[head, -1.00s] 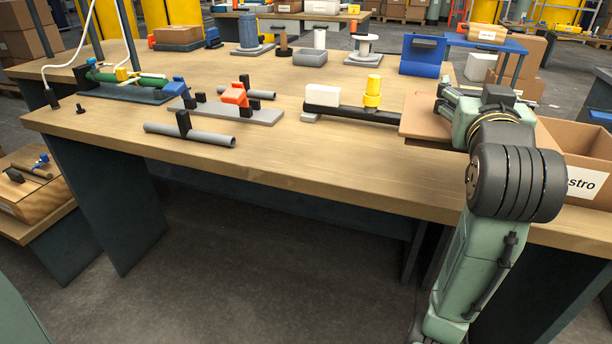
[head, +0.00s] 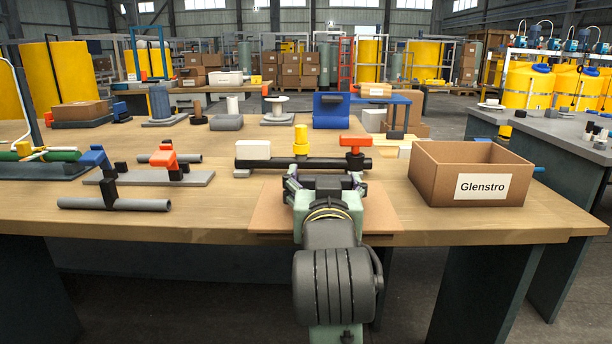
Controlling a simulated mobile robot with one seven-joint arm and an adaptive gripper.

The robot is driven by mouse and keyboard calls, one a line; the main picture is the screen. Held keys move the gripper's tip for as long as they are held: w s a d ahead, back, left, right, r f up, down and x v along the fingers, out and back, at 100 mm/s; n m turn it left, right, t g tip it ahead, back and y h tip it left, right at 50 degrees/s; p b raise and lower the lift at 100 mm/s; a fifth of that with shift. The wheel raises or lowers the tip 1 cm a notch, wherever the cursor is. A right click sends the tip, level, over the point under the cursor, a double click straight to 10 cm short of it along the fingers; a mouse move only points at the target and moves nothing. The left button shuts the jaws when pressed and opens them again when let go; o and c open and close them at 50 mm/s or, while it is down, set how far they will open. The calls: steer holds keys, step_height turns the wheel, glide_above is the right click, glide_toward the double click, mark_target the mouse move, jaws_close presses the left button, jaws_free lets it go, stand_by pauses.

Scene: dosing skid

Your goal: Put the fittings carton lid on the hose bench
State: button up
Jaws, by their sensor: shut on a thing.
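The fittings carton lid (head: 270,218) is a flat brown cardboard piece at the front edge of the wooden bench (head: 220,222), in the middle of the head view. My gripper (head: 326,184) is shut on the lid, over its far half, and hides its centre along with my wrist. The lid looks level. I cannot tell whether it rests on the bench top or hangs just above it. The open carton (head: 435,190) labelled Glenstro stands on the bench to the right, apart from the lid.
A black pipe with yellow and red valves (head: 300,163) lies just beyond my gripper. Grey pipe pieces (head: 115,205) and a valve stand (head: 165,178) lie to the left. A blue holder (head: 331,112) stands behind. Bare bench top shows left of the lid.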

steer(key=shift+w+a+r+p, duration=0.15)
steer(key=shift+w+p, duration=0.7)
steer(key=shift+p, duration=1.15)
steer(key=shift+w+a+r+p, duration=0.1)
steer(key=shift+w+r+p, duration=0.15)
steer(key=shift+w+p, duration=1.2)
steer(key=p, duration=0.6)
steer(key=shift+a+f+p, duration=0.1)
steer(key=shift+f+p, duration=0.1)
steer(key=shift+p, duration=0.15)
steer(key=w, duration=0.2)
steer(key=w+f, duration=0.1)
steer(key=w, duration=0.2)
steer(key=w+a, duration=0.1)
steer(key=w, duration=0.1)
steer(key=shift+w+f+p, duration=0.2)
steer(key=shift+w+p, duration=0.1)
steer(key=shift+w, duration=0.1)
steer(key=shift+f, duration=1.75)
steer(key=shift+f, duration=0.2)
steer(key=o, duration=1.2)
steer(key=shift+r, duration=0.1)
